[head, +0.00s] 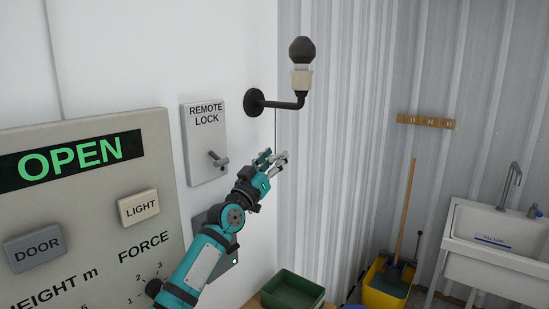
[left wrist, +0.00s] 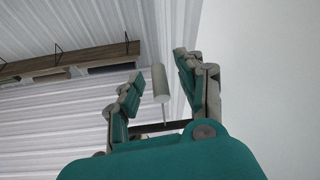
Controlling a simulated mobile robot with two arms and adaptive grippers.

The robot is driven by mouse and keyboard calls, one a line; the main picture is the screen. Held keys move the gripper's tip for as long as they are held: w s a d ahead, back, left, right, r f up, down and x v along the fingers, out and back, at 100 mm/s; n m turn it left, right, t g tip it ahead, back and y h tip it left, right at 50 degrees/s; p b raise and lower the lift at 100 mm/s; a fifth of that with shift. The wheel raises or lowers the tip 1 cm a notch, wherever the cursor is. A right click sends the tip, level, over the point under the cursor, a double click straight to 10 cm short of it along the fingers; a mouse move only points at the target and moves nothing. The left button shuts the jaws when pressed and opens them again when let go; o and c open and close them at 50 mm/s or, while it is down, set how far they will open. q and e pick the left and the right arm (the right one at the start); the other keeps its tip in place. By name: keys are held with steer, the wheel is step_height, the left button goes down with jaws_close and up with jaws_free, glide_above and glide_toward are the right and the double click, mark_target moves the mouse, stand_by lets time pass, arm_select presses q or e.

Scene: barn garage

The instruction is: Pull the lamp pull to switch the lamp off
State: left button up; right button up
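The wall lamp (head: 302,78) sits on a dark bent arm with a round black mount; its bulb looks dark. A thin cord (head: 276,128) hangs beside the mount, down toward my left gripper (head: 275,156). In the left wrist view, the lamp pull (left wrist: 161,83), a small pale grey cylinder on a thin cord, shows between the two spread fingers of my left gripper (left wrist: 158,68). The gripper is open, and I see no finger clearly closed on the pull. In the head view the fingers hide the pull. My right gripper is not in view.
A remote lock box (head: 205,125) with a lever is on the white wall left of my gripper. A control panel (head: 160,250) fills the lower left. A green crate (head: 292,294), a yellow bucket (head: 384,292) and a sink (head: 490,245) stand below and right.

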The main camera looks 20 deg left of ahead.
arm_select(q)
jaws_close()
stand_by(0.3)
steer(key=shift+f, duration=0.2)
step_height(320, 180, down, 2)
steer(key=b, duration=0.3)
steer(key=shift+f, duration=0.15)
jaws_free()
